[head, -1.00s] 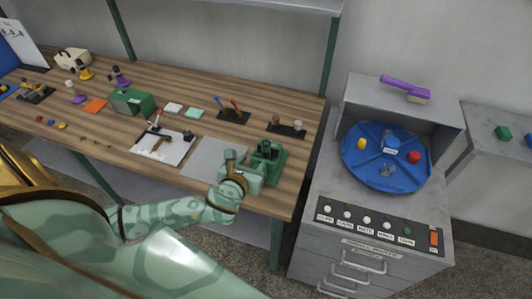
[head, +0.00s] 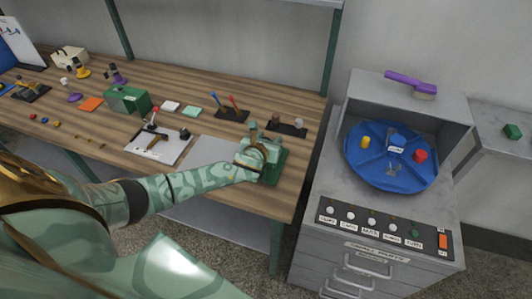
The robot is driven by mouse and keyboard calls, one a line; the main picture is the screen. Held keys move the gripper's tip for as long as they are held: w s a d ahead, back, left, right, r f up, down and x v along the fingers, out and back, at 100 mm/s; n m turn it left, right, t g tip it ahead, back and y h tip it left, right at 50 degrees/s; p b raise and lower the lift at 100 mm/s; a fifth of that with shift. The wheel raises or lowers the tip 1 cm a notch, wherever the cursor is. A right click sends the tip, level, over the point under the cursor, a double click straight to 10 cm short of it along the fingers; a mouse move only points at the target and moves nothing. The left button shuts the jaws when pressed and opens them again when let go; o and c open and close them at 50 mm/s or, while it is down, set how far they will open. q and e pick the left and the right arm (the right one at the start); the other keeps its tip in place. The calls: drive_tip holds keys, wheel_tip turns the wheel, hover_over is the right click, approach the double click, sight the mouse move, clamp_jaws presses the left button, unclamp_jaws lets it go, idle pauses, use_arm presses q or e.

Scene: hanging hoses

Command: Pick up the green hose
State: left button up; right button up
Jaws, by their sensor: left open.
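I see no green hose that I can make out. My left gripper (head: 262,147) is open at the right end of the wooden workbench, over a dark green fixture (head: 276,170). The gripper and wrist hide most of the fixture, and I cannot tell whether they touch it. My right gripper is not in view.
The workbench (head: 205,91) carries a grey mat (head: 212,150), a white board (head: 140,146), a green box (head: 127,100) and small tools. A grey cabinet (head: 338,182) with a blue round tray (head: 375,175) and purple brush (head: 410,84) stands right, across a gap.

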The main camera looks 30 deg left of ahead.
use_arm(q)
drive_tip(key=shift+s+r, duration=0.1)
drive_tip(key=shift+c, duration=0.4)
drive_tip(key=c, duration=0.9)
drive_tip(key=shift+o, duration=0.2)
